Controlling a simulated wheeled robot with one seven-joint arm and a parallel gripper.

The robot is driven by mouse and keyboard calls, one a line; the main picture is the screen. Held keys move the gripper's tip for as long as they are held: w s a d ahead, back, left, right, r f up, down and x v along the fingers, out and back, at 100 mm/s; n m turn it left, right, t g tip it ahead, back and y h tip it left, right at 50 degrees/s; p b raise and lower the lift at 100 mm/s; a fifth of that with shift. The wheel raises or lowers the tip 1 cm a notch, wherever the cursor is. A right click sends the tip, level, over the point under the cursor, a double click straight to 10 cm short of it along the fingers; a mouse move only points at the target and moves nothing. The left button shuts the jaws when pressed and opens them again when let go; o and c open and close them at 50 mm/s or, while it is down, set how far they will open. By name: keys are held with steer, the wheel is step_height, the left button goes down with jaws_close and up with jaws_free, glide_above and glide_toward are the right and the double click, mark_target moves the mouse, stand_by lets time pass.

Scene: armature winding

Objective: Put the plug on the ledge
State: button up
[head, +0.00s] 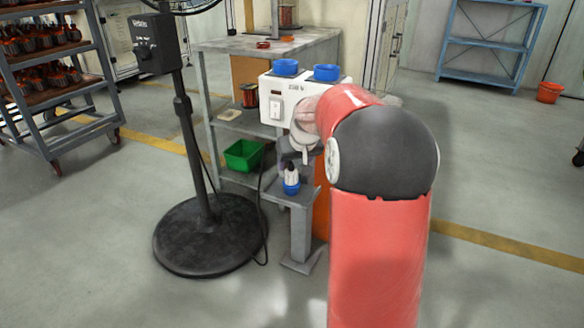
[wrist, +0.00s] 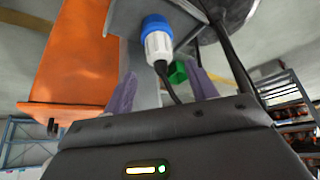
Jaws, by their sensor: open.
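The plug (head: 291,180), white with a blue end, stands upright, blue end down, on the small grey ledge (head: 304,196) at the front of the workbench. In the wrist view the plug (wrist: 158,42) shows against the ledge (wrist: 136,14), with its black cable running down toward my gripper. My gripper (wrist: 160,80) is open, its two purple fingers apart. The plug lies beyond the fingertips, with a gap around it; nothing is held. In the head view my red arm and wrist hide most of the gripper.
A white box with two blue sockets (head: 285,66) sits above the ledge. A green bin (head: 243,155) is on the lower shelf. A black fan stand (head: 210,235) and hanging cable are to the left. An orange panel (wrist: 75,60) is beside the ledge.

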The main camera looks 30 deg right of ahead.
steer(key=v, duration=0.6)
steer(key=s+a+r, duration=0.3)
steer(key=s+a, duration=0.9)
steer(key=s, duration=0.3)
steer(key=s+a+f, duration=0.2)
steer(key=s, duration=0.5)
steer(key=s+a+f+n, duration=0.1)
steer(key=s+a+f, duration=0.2)
steer(key=s, duration=0.4)
steer(key=shift+s+a+y+p, duration=0.2)
steer(key=shift+s+y+p, duration=0.05)
steer(key=shift+y+p, duration=0.15)
steer(key=shift+r, duration=0.1)
step_height(320, 180, up, 11)
steer(key=p, duration=1)
steer(key=shift+p, duration=0.3)
